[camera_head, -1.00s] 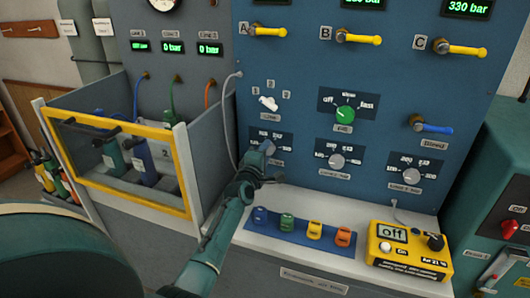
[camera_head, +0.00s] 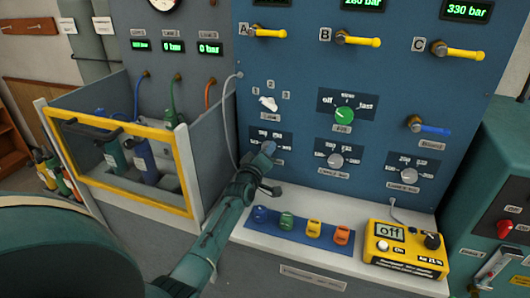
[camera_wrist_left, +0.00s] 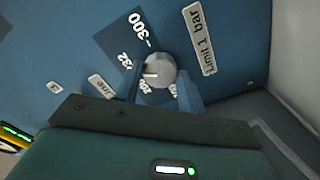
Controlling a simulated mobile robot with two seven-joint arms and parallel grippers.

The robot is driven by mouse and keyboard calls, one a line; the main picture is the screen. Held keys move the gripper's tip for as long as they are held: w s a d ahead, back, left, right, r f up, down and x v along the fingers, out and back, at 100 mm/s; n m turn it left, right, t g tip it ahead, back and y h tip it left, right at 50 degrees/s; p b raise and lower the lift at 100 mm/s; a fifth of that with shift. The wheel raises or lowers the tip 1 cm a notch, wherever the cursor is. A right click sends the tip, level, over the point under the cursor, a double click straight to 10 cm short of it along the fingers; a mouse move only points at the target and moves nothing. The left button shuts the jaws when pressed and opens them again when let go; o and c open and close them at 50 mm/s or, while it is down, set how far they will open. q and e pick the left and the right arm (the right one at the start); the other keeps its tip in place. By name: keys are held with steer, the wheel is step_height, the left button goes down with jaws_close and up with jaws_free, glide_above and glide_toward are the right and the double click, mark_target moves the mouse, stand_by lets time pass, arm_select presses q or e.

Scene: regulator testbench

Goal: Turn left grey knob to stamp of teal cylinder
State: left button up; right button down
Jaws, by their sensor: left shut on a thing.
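The left grey knob (camera_wrist_left: 160,68) shows in the left wrist view, above a "Limit 1 bar" label, with a dial of printed numbers around it. Its light pointer line faces left in that view, toward the printed numbers. My left gripper (camera_wrist_left: 162,82) is shut on the knob, one finger on each side. In the head view my left gripper (camera_head: 266,149) covers most of that knob and part of its dial. The teal cylinder (camera_head: 114,157) stands in the yellow-framed box at left; its stamp is too small to read. My right gripper is not in view.
A blue cylinder (camera_head: 145,162) stands beside the teal one. Two more grey knobs (camera_head: 336,160) (camera_head: 410,173) and a green knob (camera_head: 344,114) are on the panel. Below are a blue strip with coloured pieces (camera_head: 285,228) and a yellow meter (camera_head: 405,250) reading "Off".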

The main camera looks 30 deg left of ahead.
arm_select(q)
steer(key=shift+r, duration=0.1)
stand_by(0.4)
steer(key=o, duration=1)
steer(key=v, duration=1.3)
steer(key=shift+s, duration=0.1)
